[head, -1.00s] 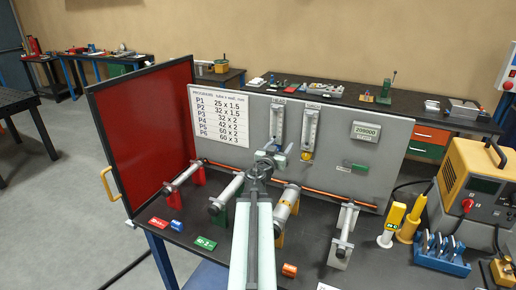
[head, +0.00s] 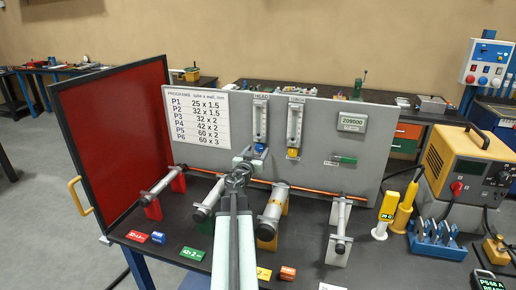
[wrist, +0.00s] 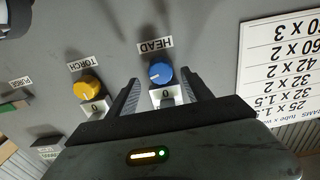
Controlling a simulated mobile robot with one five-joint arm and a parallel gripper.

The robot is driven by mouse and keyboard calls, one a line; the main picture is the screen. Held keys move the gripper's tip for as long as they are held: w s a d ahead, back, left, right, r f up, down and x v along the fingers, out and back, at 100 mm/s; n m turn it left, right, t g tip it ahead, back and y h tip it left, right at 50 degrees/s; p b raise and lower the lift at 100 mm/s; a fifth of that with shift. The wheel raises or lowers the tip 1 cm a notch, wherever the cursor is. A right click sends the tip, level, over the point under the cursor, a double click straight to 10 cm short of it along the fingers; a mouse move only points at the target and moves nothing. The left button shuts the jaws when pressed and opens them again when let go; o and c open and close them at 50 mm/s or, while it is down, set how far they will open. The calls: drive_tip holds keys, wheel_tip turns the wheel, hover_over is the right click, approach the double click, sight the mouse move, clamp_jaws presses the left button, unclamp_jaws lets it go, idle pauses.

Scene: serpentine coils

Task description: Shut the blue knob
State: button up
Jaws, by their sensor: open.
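The blue knob (wrist: 160,72) is under the HEAD label on the grey panel, with a white "0" plate below it in the wrist view. In the head view it (head: 259,147) sits at the foot of the left flow tube, partly hidden by my gripper. My gripper (wrist: 161,78) is open and empty, with one finger on each side of the knob in the wrist view. I cannot tell whether the fingers reach around it, and no contact shows. In the head view my gripper (head: 246,156) is in front of the panel at the knob.
The yellow TORCH knob (wrist: 86,87) is left of the blue knob in the wrist view. The program chart (wrist: 282,65) is to the right. Below my arm, several tubes on stands (head: 272,212) and small coloured blocks occupy the dark bench. A red screen (head: 120,135) stands at left.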

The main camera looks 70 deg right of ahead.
sight(259, 148)
drive_tip(key=d, duration=0.3)
drive_tip(key=shift+w+d, duration=0.2)
drive_tip(key=shift+w, duration=0.05)
clamp_jaws()
drive_tip(key=shift+n, duration=0.8)
unclamp_jaws()
drive_tip(key=shift+a, duration=0.1)
